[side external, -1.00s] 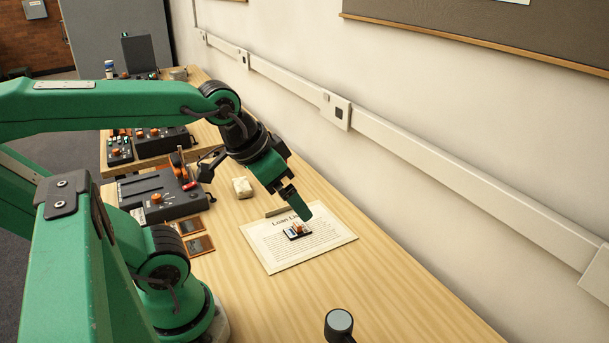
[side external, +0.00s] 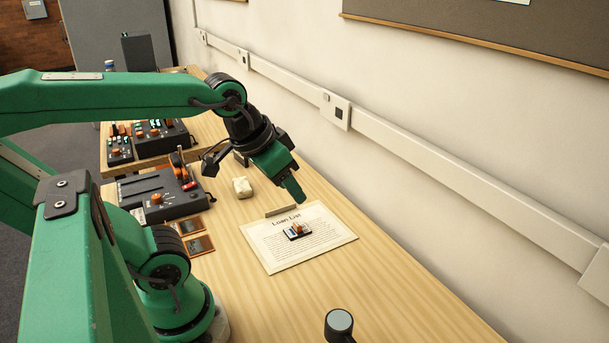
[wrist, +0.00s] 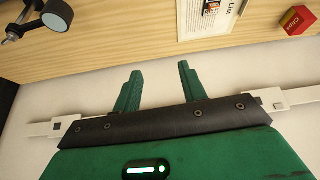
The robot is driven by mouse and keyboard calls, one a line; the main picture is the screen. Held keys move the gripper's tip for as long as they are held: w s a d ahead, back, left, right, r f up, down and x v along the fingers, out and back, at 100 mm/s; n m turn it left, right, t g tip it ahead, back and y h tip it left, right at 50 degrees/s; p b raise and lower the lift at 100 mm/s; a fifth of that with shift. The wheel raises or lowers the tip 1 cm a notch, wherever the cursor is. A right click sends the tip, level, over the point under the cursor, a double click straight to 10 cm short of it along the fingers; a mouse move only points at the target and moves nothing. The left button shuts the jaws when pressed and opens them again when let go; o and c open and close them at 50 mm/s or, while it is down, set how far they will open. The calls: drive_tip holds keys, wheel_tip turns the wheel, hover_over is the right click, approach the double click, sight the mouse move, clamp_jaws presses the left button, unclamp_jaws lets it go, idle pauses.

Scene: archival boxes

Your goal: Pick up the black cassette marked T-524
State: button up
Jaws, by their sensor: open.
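A small black cassette (side external: 297,232) with a pale label and an orange-brown part lies on the Loan List sheet (side external: 330,241) in the side view. Its marking is too small to read. In the wrist view a part of the cassette (wrist: 211,7) shows at the top edge, on the sheet (wrist: 190,25). My gripper (side external: 291,190) is above the table by the sheet's far edge, apart from the cassette. In the wrist view my gripper (wrist: 159,70) has its two green fingers spread with nothing between them.
A red clips box (wrist: 298,20) shows in the wrist view. The wall runs along the right; the table's near part is mostly bare.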

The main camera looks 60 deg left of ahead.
drive_tip(key=w+a+r+n+g+y, duration=0.1)
drive_tip(key=w+a+n, duration=0.4)
drive_tip(key=w+a, duration=0.5)
drive_tip(key=w+a+n+y, duration=0.2)
drive_tip(key=w+a+n, duration=0.35)
drive_tip(key=a, duration=0.95)
drive_tip(key=n+g+y, duration=0.1)
drive_tip(key=n+g, duration=0.1)
drive_tip(key=n, duration=0.7)
hover_over(240, 155)
drive_tip(key=s+d, duration=0.1)
wheel_tip(240, 155, down, 17)
drive_tip(key=shift+s+r, duration=0.15)
drive_tip(key=shift+x, duration=2.55)
drive_tip(key=shift+d+f, duration=0.1)
drive_tip(key=shift+f, duration=0.2)
